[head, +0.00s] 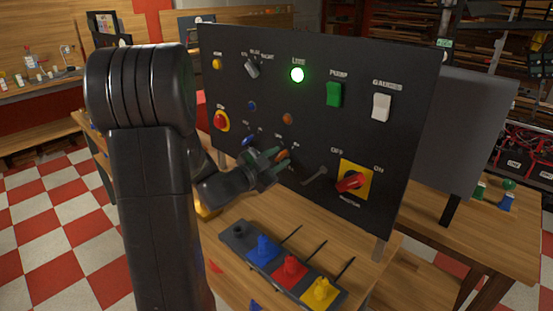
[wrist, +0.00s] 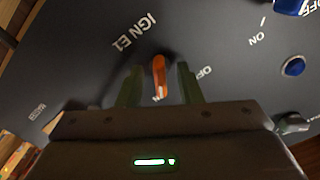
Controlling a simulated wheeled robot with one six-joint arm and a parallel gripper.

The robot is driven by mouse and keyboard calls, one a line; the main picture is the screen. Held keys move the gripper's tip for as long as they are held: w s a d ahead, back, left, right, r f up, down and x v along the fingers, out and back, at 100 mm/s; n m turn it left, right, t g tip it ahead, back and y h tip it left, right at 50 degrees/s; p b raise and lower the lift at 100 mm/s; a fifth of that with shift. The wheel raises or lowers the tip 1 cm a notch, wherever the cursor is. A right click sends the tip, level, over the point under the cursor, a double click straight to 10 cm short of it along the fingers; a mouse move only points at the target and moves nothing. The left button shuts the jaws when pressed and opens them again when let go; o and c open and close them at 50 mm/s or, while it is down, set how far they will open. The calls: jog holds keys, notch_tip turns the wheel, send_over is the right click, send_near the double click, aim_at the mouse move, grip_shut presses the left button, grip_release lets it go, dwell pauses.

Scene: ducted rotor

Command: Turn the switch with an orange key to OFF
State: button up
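The switch's orange key (wrist: 160,77) stands out from the black panel in the wrist view, below the label IGN E1. My gripper (wrist: 159,68) is open, with one dark green finger on each side of the key and a gap on both sides. In the head view the orange key (head: 283,155) shows just beyond the fingertips of my gripper (head: 277,160), which partly hide the switch and its labels. Which mark the key points to cannot be told.
A blue key (head: 249,140) sits left of the gripper on the panel (head: 400,60). A grey lever (head: 315,177) and a red rotary handle (head: 350,181) are to the right. A tray with blue, red (head: 290,268) and yellow pieces lies below on the bench.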

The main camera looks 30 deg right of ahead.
grip_shut()
jog(key=n+p, duration=0.2)
jog(key=n, duration=0.1)
jog(key=shift+r, duration=0.15)
jog(key=n+p, duration=0.2)
jog(key=n, duration=0.1)
jog(key=shift+n+p, duration=0.3)
jog(key=shift+p, duration=0.1)
jog(key=n+p, duration=0.2)
jog(key=n, duration=0.2)
jog(key=shift+s+n+p, duration=0.1)
jog(key=shift+n+p, duration=0.2)
jog(key=shift+p, duration=0.05)
jog(key=shift+n+p, duration=0.85)
jog(key=shift+n, duration=0.65)
